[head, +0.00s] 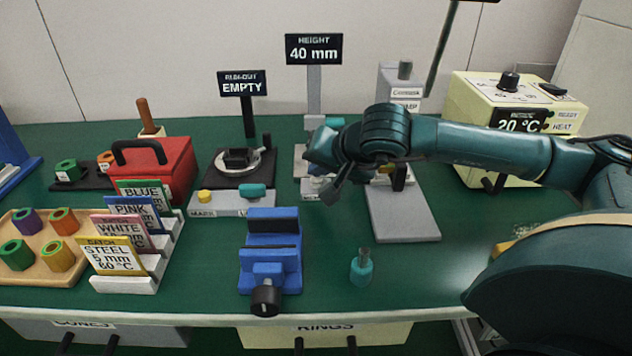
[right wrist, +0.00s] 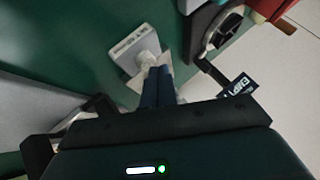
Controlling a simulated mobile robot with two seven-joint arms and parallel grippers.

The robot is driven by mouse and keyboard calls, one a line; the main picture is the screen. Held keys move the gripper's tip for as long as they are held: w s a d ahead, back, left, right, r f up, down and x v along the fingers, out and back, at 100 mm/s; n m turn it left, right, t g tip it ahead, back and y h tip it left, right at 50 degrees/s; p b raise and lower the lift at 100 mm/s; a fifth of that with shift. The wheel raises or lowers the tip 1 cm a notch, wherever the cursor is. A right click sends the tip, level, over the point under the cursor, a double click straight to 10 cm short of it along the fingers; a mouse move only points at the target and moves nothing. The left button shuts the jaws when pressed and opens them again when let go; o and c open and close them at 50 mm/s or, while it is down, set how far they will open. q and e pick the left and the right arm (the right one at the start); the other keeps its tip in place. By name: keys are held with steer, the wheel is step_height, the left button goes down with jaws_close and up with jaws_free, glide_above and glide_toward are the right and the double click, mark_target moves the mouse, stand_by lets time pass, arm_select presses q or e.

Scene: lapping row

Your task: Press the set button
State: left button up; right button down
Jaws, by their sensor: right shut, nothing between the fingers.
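My right gripper (head: 332,192) is at the height gauge, in front of its post, with its fingers pointing down. In the right wrist view the two dark fingers (right wrist: 158,86) are together with nothing between them. A grey base block (right wrist: 135,48) with a pale round part lies just beyond the fingertips. The height gauge's sign (head: 314,49) reads 40 mm. My gripper and forearm hide much of the gauge's base, and I cannot read a set label or tell whether the fingertips touch a button. My left gripper is not in view.
The run-out gauge (head: 232,203) with a yellow and a teal button stands to the left, its sign (head: 242,84) reading EMPTY. A blue vise (head: 270,254) and a small teal bottle (head: 361,268) stand in front. A cream heater box (head: 515,100) is at the right.

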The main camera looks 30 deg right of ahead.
steer(key=shift+f+b, duration=0.55)
steer(key=shift+b, duration=0.15)
stand_by(0.8)
steer(key=shift+r, duration=0.1)
steer(key=shift+r+p, duration=0.5)
steer(key=shift+r, duration=0.35)
steer(key=shift+r+p, duration=1.55)
steer(key=shift+r, duration=0.95)
steer(key=shift+r, duration=0.1)
